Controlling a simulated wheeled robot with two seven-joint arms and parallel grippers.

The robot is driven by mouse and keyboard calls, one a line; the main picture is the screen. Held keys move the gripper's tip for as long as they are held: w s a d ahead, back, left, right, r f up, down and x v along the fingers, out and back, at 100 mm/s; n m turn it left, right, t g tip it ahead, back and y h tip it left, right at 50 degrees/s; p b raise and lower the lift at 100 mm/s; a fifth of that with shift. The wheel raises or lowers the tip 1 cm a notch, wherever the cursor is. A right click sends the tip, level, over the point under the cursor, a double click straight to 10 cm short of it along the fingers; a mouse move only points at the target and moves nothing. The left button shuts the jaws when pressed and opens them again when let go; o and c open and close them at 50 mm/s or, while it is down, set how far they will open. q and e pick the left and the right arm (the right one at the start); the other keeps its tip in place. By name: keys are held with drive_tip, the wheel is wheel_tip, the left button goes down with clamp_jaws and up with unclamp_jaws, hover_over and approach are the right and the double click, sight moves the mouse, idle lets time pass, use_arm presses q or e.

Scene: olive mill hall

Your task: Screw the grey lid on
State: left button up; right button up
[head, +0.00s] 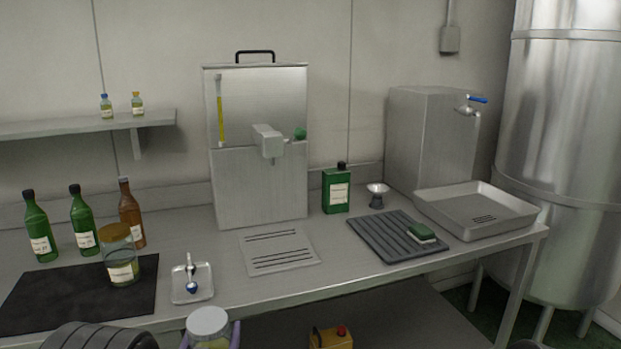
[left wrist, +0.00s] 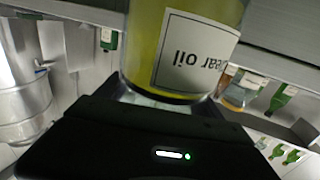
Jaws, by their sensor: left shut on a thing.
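A glass jar of yellow-green oil (head: 210,343) is at the bottom edge of the head view, in front of the bench. The grey lid (head: 208,319) sits on top of it and looks level; I cannot tell how tightly it is seated. My left gripper (head: 210,333) is shut on the jar, with a purple finger on each side. In the left wrist view the jar (left wrist: 150,45) fills the top middle, its label (left wrist: 193,55) upside down and partly readable as "oil". My right gripper is not in view.
A second jar (head: 121,268) with an amber lid stands on the black mat (head: 50,290), near several bottles (head: 83,222). A small dish (head: 205,283) holds a blue-tipped tool. The steel tank (head: 258,185), drain mat (head: 375,240) and tray (head: 480,215) stand farther back.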

sight(222, 346)
use_arm(q)
drive_tip(key=shift+s+d+f+h, duration=0.2)
drive_tip(key=shift+s+d+f, duration=0.1)
drive_tip(key=shift+d+f, duration=0.2)
drive_tip(key=shift+s+d+f+h, duration=0.25)
drive_tip(key=shift+d+f, duration=0.15)
drive_tip(key=shift+f, duration=0.1)
drive_tip(key=shift+a+f+y, duration=0.15)
drive_tip(key=shift+a+y, duration=0.1)
drive_tip(key=shift+a, duration=0.05)
drive_tip(key=shift+d, duration=0.1)
drive_tip(key=shift+s+d+f+m, duration=0.1)
drive_tip(key=shift+s+d+m, duration=0.05)
drive_tip(key=shift+m, duration=0.15)
drive_tip(key=s+d+f+m+g+h, duration=0.1)
drive_tip(key=s+d+m+g+h, duration=0.3)
drive_tip(key=d+h, duration=0.4)
drive_tip(key=s+d+f+m+g+h, duration=0.1)
drive_tip(key=s+d+m+g+h, duration=0.3)
drive_tip(key=d+m+h, duration=0.4)
drive_tip(key=shift+s+d+f+g, duration=0.15)
drive_tip(key=shift+d+f+g, duration=0.2)
drive_tip(key=shift+d+g, duration=0.55)
